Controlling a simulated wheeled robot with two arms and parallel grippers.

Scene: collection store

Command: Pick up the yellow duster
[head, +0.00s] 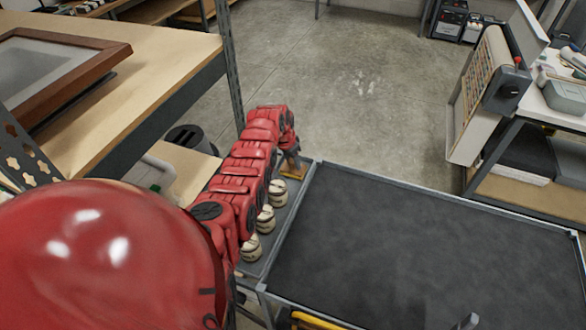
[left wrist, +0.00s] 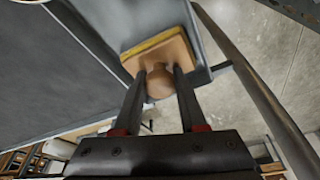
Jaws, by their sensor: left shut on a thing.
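The duster is a small wooden block with a round knob and a yellow layer on its far face. In the left wrist view the duster (left wrist: 158,52) is at the fingertips, and its knob is between the two fingers of my left gripper (left wrist: 162,80). The gripper is shut on the knob. In the head view my left gripper (head: 291,156) is at the far left corner of the cart, with the duster (head: 294,172) just below it, partly hidden. The duster is over the narrow grey side tray (head: 276,230); I cannot tell whether it touches the tray. My right gripper is not in view.
Several pale round jars (head: 266,219) stand in the side tray beside my left arm. The dark cart top (head: 430,250) is bare. A wooden shelf (head: 165,75) with a framed picture (head: 60,65) is at left, a workbench (head: 550,118) at right. The floor behind is clear.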

